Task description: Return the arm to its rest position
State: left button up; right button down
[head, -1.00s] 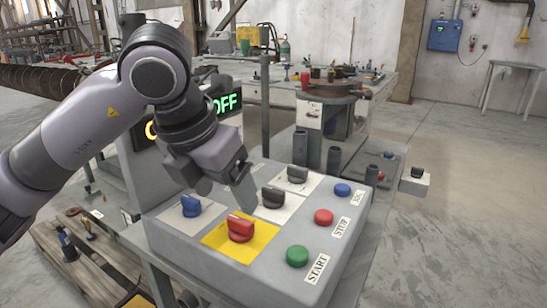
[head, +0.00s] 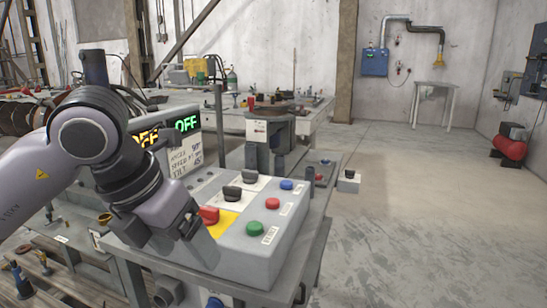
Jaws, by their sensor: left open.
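My left arm comes in from the left. Its gripper (head: 196,240) is open and empty, pointing down at the left front of the grey control box (head: 243,262). In the picture it lies just left of the red knob (head: 209,215) on its yellow square (head: 223,224); whether it touches the box I cannot tell. Two dark knobs (head: 232,192) (head: 249,176) stand farther back. Green (head: 254,228), red (head: 272,203) and blue (head: 286,184) buttons line the right side. The blue knob is not visible, with the gripper over that area. My right gripper is not in view.
Behind the box, one display shows green OFF (head: 187,124); a yellow one (head: 145,138) is partly covered by my arm. A handwritten note (head: 185,160) hangs below. A round-topped machine (head: 270,130) stands behind. The floor (head: 400,230) at right is open.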

pick_arm(q)
jog(key=s+d+n+g+h, duration=0.1)
jog(key=s+d+g+h, duration=0.7)
jog(key=d+h, duration=0.65)
jog(key=w+a+f+n+t+h, duration=0.3)
jog(key=w+a+n+t+h, duration=0.3)
jog(key=n+t, duration=1)
jog(key=w+a+f+n+t+y, duration=0.4)
jog(key=a+f+n+t+y, duration=0.35)
jog(key=f+n+y, duration=0.5)
jog(key=s+a+f+n+g+y, duration=0.3)
jog(key=s+f, duration=0.2)
jog(key=f, duration=0.3)
jog(key=s+a+f+n+g+y, duration=0.25)
jog(key=s+f, duration=0.25)
jog(key=f, duration=0.3)
jog(key=s+a+f+n+g+y, duration=0.25)
jog(key=s+f+n, duration=0.2)
jog(key=f, duration=0.35)
notch_tip(320, 180, up, 12)
jog(key=a+m+p, duration=0.1)
jog(key=p, duration=1.3)
jog(key=shift+r+y, duration=0.2)
jog(key=shift+y, duration=0.2)
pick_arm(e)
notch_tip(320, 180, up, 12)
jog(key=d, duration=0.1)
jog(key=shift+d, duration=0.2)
